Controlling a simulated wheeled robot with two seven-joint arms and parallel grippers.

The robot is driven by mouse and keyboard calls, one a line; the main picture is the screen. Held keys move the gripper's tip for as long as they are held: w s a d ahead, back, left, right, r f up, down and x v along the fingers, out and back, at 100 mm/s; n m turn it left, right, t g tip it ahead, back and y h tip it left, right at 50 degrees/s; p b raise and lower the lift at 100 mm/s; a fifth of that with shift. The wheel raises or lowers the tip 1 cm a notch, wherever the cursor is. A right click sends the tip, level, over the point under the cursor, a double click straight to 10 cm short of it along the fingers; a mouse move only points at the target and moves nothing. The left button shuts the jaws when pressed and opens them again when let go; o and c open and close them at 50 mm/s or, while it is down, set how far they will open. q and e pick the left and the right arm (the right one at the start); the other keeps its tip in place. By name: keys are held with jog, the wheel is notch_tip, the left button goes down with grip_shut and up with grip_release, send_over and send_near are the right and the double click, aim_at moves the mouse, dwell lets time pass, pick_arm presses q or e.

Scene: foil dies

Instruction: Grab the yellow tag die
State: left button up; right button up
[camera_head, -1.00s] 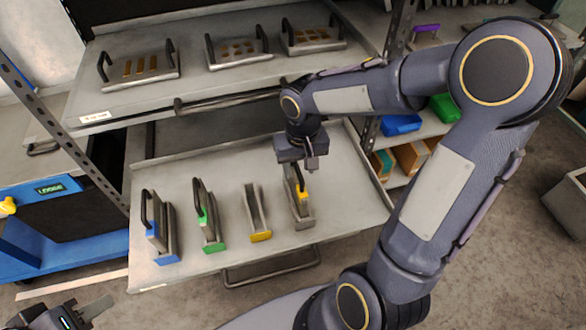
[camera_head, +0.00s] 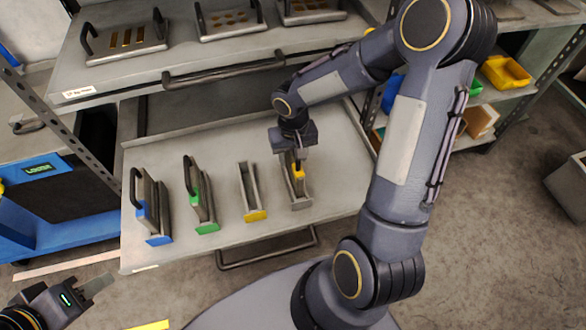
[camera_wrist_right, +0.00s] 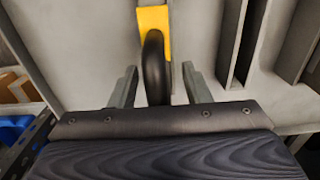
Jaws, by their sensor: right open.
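The yellow tag die (camera_head: 299,172) stands upright in the rightmost grey holder (camera_head: 301,203) on the pulled-out shelf. The right wrist view shows its yellow tag (camera_wrist_right: 154,34) and black looped handle (camera_wrist_right: 155,75). My right gripper (camera_head: 299,154) is right above the die and hides its handle in the head view. In the right wrist view its two fingers (camera_wrist_right: 159,70) are spread, one on each side of the handle, with gaps to both. My left gripper (camera_head: 98,286) is at the lower left, away from the shelf; its opening is unclear.
Left of the die is an empty holder with a yellow front (camera_head: 255,214). Further left stand a green-marked die (camera_head: 207,226) and a blue-marked die (camera_head: 158,239) in holders. An upper shelf (camera_head: 120,78) with handled plates overhangs behind.

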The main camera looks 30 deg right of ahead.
grip_shut()
jog(key=shift+w+r, duration=0.1)
dwell(1.2)
